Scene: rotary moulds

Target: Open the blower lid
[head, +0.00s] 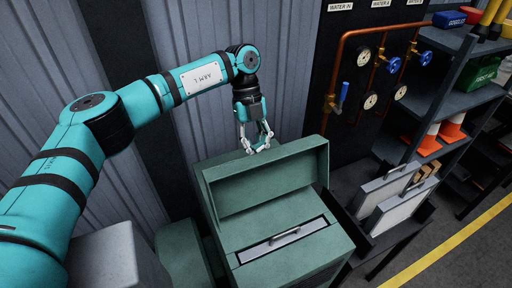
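The blower is a green metal box (300,268) in the lower middle of the head view. Its green lid (265,178) stands raised and tilted back at the rear, with its inner side showing. Below it, a grey panel with a handle (285,238) sits in a slot in the top of the box. My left gripper (257,149) points down just above the lid's upper rear edge. It holds nothing that I can see. Its fingertips are small here, and I cannot tell whether they are apart or touch the lid. My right gripper is out of view.
A dark stand with two handled grey panels (400,212) is close on the right. Copper pipes (338,72) with gauges and blue valves are on the wall behind. A shelf with orange cones (430,140) is at the far right. A corrugated wall (290,60) is close behind my arm.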

